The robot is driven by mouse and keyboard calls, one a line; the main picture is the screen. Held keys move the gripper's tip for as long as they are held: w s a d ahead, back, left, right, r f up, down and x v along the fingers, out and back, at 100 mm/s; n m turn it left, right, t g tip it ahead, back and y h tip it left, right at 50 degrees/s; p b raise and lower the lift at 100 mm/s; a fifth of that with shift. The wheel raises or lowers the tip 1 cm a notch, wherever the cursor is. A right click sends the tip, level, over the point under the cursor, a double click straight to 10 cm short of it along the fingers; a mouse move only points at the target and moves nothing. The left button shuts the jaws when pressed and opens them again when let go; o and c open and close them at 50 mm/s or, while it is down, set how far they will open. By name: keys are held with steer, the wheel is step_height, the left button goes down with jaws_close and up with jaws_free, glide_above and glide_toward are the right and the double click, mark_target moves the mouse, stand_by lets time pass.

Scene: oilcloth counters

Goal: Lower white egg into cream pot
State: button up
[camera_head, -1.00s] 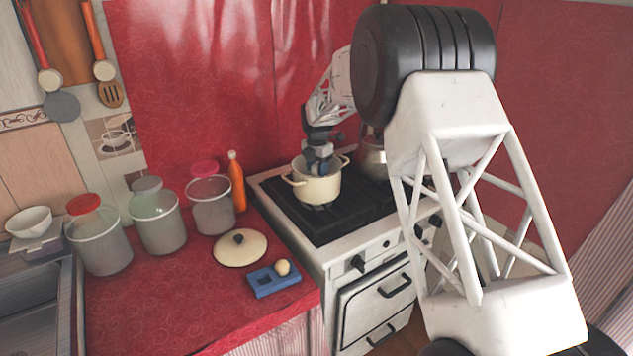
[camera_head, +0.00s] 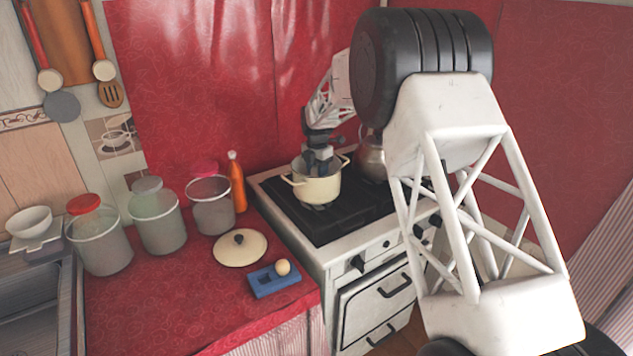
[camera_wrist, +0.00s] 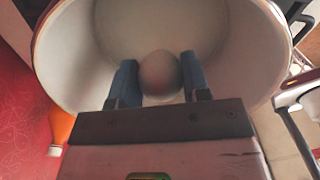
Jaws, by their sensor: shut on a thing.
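The cream pot (camera_head: 317,189) stands upright and open on the stove, with a handle on each side. My gripper (camera_head: 320,170) points down into its mouth, and the rim hides the fingertips in the head view. In the wrist view my gripper (camera_wrist: 159,80) has its two blue fingers closed on the white egg (camera_wrist: 160,72), one on each side. The egg is inside the pot's opening, with the pale inner wall (camera_wrist: 75,50) around it. Whether the egg touches the bottom I cannot tell.
A blue holder (camera_head: 262,284) with another egg (camera_head: 283,267) sits on the red counter beside a cream lid (camera_head: 240,254). An orange bottle (camera_head: 237,183) and several jars stand behind. A metal kettle (camera_head: 371,160) is close to the pot's right.

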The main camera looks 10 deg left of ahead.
steer(key=shift+f, duration=2)
stand_by(1.9)
steer(key=o, duration=0.7)
steer(key=shift+r, duration=3.9)
